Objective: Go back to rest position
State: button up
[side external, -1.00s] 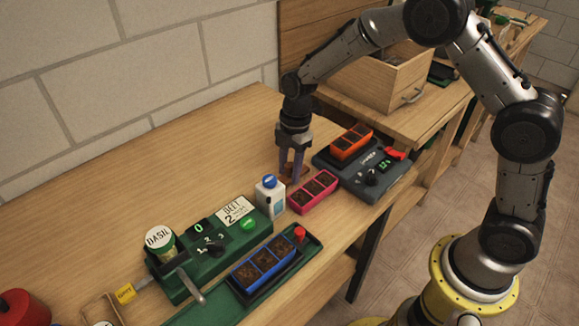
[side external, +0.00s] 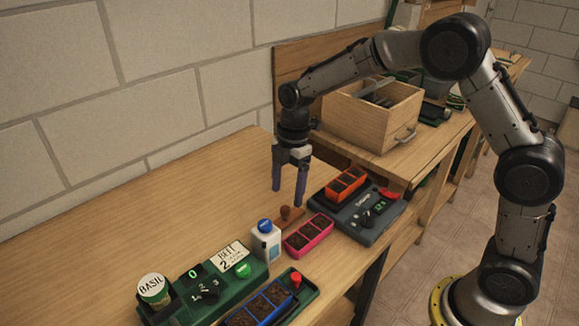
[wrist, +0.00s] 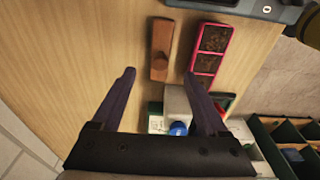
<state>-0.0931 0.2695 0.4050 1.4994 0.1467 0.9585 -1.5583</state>
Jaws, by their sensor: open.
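My gripper (side external: 288,194) hangs above the bench, its two dark purple fingers pointing down, apart and empty.
A white bottle with a blue cap (side external: 266,243) stands close by. The orange tray (side external: 346,186) sits on a dark scale (side external: 373,233). A green control box (side external: 216,296) and blue tray (side external: 262,307) are at front. A wooden drawer box (side external: 372,120) stands behind. The bench's left side is clear.

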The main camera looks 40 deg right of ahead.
jog(key=s+d+r+t, duration=0.1)
jog(key=s+r, duration=0.1)
jog(key=r, duration=0.6)
jog(key=s+d+r+t, duration=0.1)
jog(key=s+r, duration=0.1)
jog(key=r, duration=0.5)
jog(key=s+d+r+m+t, duration=0.2)
jog(key=s+r+m, duration=0.25)
jog(key=s, duration=0.55)
jog(key=s+d+f+m, duration=0.1)
jog(key=s+f+m, duration=0.2)
jog(key=s+m, duration=0.3)
jog(key=s+d+f+m+t+h, duration=0.1)
jog(key=s+f+m, duration=0.2)
jog(key=s+m, duration=0.4)
jog(key=shift+s+d+f+t, duration=0.3)
jog(key=shift+s+d+f, duration=0.05)
jog(key=shift+d+f, duration=0.05)
jog(key=shift+m, duration=0.25)
